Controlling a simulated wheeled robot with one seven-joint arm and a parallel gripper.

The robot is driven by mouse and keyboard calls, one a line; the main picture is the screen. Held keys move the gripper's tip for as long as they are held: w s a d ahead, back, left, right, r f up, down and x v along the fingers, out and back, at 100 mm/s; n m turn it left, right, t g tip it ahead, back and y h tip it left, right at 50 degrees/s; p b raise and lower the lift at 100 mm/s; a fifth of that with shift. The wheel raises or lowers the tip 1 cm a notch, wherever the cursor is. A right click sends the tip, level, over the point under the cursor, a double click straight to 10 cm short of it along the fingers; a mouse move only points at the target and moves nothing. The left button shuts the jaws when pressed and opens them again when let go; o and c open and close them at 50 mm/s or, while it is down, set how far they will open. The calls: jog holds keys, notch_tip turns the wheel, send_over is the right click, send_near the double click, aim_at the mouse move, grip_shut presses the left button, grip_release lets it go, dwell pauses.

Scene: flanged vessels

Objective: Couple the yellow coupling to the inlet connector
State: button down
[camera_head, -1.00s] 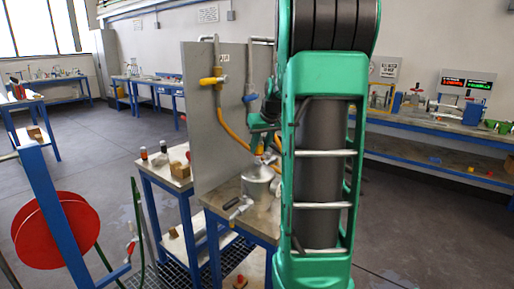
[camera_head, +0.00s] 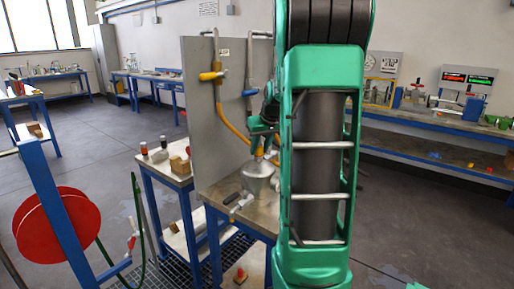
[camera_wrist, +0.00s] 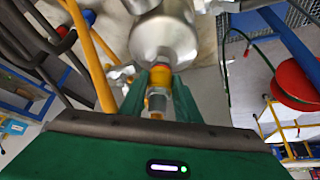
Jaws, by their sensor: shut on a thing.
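My gripper (camera_wrist: 160,82) is shut on the yellow coupling (camera_wrist: 158,101), whose yellow-orange band and grey metal end show between the green fingers in the wrist view. The metal vessel (camera_wrist: 164,40) lies just beyond the fingertips. In the head view the vessel (camera_head: 258,183) stands on the bench, with my gripper (camera_head: 262,150) just above it and partly hidden by my arm. A yellow hose (camera_head: 233,131) hangs from the panel down toward my gripper. I cannot make out the inlet connector, or whether the coupling touches it.
An upright grey panel (camera_head: 205,125) stands behind the vessel, with a yellow-handled valve (camera_head: 211,76) on it. A black-handled fitting (camera_head: 236,200) sits at the bench's front edge. A red hose reel (camera_head: 48,226) stands at the left. Open floor lies at the left and right.

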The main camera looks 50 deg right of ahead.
jog(key=shift+f, duration=0.45)
jog(key=c, duration=1.3)
grip_release()
jog(key=shift+o, duration=0.2)
jog(key=v, duration=1)
jog(key=shift+r, duration=0.35)
jog(key=shift+s+a, duration=0.1)
jog(key=s+a+f+g+y, duration=0.1)
jog(key=s+a+f+g, duration=0.1)
jog(key=s+a+f, duration=0.5)
jog(key=s+a+f+m+g+y, duration=0.1)
jog(key=s+a+f+g, duration=0.2)
jog(key=s+a+f, duration=0.5)
jog(key=s+a, duration=0.6)
jog(key=a, duration=0.2)
jog(key=shift+s+a+y, duration=0.35)
jog(key=shift+a+y, duration=0.05)
